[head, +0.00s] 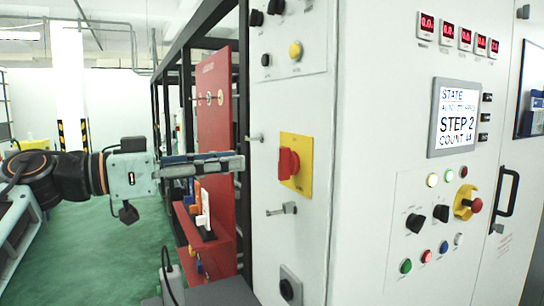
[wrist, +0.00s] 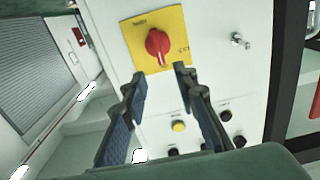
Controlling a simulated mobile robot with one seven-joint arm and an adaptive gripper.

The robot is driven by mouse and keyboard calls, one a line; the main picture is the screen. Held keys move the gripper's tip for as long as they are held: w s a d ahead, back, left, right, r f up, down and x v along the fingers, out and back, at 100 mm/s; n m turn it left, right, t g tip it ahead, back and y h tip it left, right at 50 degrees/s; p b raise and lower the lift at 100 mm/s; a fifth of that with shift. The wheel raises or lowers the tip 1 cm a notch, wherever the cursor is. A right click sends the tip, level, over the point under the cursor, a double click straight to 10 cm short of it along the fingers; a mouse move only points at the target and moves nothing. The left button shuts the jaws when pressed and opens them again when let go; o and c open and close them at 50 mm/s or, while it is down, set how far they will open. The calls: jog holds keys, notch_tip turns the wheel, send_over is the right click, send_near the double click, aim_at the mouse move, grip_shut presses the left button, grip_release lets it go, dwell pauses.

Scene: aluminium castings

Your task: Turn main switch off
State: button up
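The main switch is a red rotary knob (head: 288,163) on a yellow plate (head: 301,146) on the side of the white cabinet. In the wrist view the red knob (wrist: 158,44) is just beyond the fingertips, with its grip bar running roughly up and down in that picture. The lettering on the yellow plate (wrist: 178,22) is too small to read. My gripper (head: 242,162) comes in from the left at about the knob's height, with a gap to it. In the wrist view my gripper (wrist: 160,74) is open and empty, its two fingers apart.
Above the switch are black knobs and a yellow button (head: 295,50). A metal latch (head: 281,209) and a dark rotary switch (head: 290,288) are below. A red panel (head: 214,130) and dark frame stand behind my gripper. The front carries a screen (head: 456,118) and a yellow-collared red button (head: 475,205).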

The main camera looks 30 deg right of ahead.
aim_at(279, 156)
jog(key=d, duration=0.9)
jog(key=shift+w+d, duration=0.15)
jog(key=shift+d, duration=0.15)
grip_shut()
